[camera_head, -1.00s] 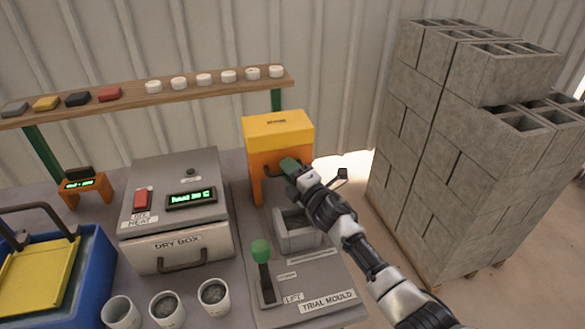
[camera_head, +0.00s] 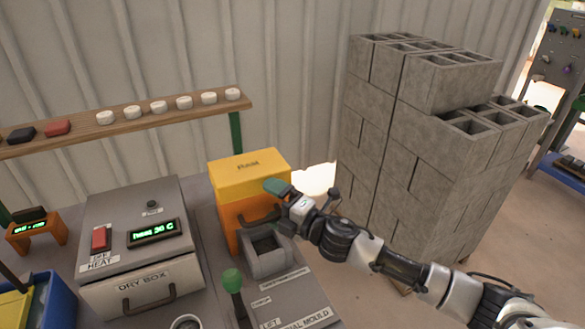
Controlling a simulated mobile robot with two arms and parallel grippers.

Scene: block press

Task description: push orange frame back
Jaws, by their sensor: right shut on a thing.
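The orange frame (camera_head: 229,213) with a yellow block on top stands at the back of the trial mould. A dark handle (camera_head: 258,218) crosses its front. My right gripper (camera_head: 281,191) reaches in from the right at the frame's front right side. The frame's right leg is mostly hidden by the hand and box. My left gripper is not in view.
A lever with a green knob (camera_head: 232,281) stands front left of the mould box. The dry box (camera_head: 138,250) is left of the frame. A shelf (camera_head: 130,122) with white pucks runs behind. Stacked grey blocks (camera_head: 400,150) stand right, behind my arm.

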